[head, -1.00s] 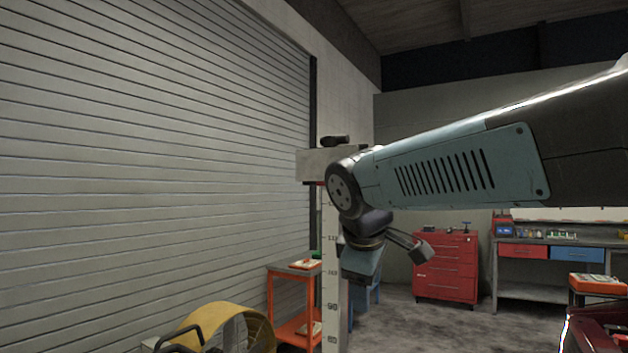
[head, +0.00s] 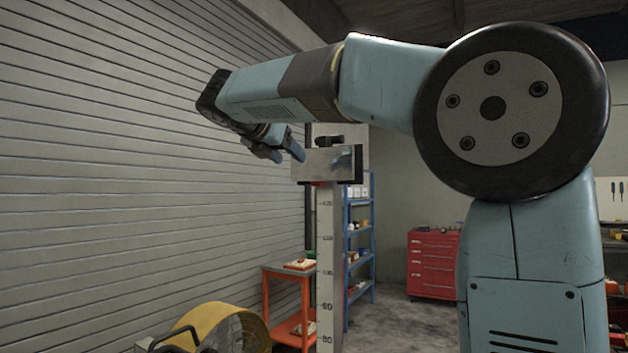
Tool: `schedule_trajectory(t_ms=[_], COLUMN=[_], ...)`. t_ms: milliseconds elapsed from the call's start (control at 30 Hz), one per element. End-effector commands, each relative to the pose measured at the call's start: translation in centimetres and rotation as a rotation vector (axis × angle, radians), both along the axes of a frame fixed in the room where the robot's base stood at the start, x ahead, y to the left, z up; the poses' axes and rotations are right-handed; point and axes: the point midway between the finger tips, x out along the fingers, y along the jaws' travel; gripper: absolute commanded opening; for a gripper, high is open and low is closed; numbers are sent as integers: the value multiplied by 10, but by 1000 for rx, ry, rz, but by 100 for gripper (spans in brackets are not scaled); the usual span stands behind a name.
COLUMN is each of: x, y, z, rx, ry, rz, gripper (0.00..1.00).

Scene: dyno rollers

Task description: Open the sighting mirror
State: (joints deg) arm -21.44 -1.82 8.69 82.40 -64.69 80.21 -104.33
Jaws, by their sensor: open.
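A pale grey box head (head: 318,168) sits on top of an upright post (head: 326,260) marked with a number scale, left of centre. A small dark piece (head: 328,141) lies on top of the head, and a dark plate edges its right end. Which part is the sighting mirror, and how far it stands open, I cannot tell. My gripper (head: 288,156) is just left of the head's upper left corner. Its fingers are spread, with nothing between them. Whether a finger touches the head is unclear.
A slatted shutter (head: 120,170) fills the left side. A yellow fan (head: 215,325) and an orange cart (head: 285,290) stand below, near the post. A blue shelf (head: 360,245) and a red drawer cabinet (head: 432,262) stand behind. My arm spans above the cabinet.

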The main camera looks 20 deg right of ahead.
Motion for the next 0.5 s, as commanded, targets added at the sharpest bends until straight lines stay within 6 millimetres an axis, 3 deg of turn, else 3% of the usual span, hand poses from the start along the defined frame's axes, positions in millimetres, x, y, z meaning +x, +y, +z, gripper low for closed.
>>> schedule_trajectory(t_ms=[167, 500], x=[11, 48], y=[-10, -48], z=[-5, -28], rx=[-7, -5], ry=[3, 3], rz=[1, 0], gripper=[60, 60])
